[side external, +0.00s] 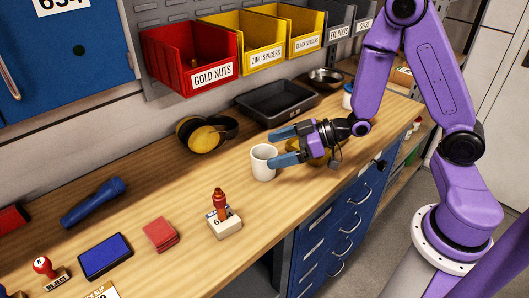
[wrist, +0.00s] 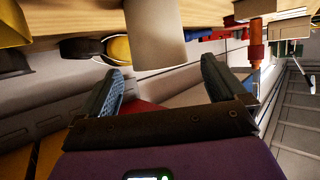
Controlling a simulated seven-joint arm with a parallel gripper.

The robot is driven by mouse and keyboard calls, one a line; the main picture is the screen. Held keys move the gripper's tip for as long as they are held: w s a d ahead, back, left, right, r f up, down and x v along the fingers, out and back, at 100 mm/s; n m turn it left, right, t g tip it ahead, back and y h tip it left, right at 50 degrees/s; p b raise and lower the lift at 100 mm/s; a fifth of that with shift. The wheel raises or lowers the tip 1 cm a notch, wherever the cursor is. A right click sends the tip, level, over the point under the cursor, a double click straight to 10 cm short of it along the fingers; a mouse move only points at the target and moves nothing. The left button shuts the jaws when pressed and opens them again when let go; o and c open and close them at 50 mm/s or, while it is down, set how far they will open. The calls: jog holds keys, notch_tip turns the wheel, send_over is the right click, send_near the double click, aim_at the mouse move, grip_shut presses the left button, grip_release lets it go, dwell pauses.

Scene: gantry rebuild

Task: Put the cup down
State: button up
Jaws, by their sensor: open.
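A white cup (side external: 263,165) stands upright on the wooden bench (side external: 160,228), left of my gripper (side external: 271,150). My gripper is open, its two blue-grey fingers pointing left towards the cup. In the side view the near finger overlaps the cup's right edge and the far finger lies behind it. In the wrist view the cup (wrist: 150,36) hangs down from the top edge, just ahead of the gap between the fingers (wrist: 163,66). I cannot tell whether either finger touches it.
A stamp on a block (side external: 225,222) stands in front of the cup. Yellow earmuffs (side external: 198,135) and a black tray (side external: 275,102) lie behind. A yellow object (side external: 322,159) is partly hidden beneath my gripper. Bare wood lies left of the cup.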

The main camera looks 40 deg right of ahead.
jog(key=shift+v, duration=0.85)
jog(key=shift+a+r, duration=0.2)
jog(key=shift+a, duration=0.2)
jog(key=s+a+r+g+h, duration=0.3)
jog(key=s+g+h, duration=0.15)
jog(key=s, duration=0.35)
jog(key=s+d+r+n+g+h, duration=0.1)
jog(key=s+d+g+h, duration=0.1)
jog(key=s, duration=0.6)
jog(key=s+d+r+n+g+h, duration=0.1)
jog(key=s+d+n+g+h, duration=0.1)
jog(key=s, duration=0.5)
jog(key=shift+s+d+n+g+h, duration=0.35)
jog(key=shift+s+d+g, duration=0.1)
jog(key=shift+d, duration=0.2)
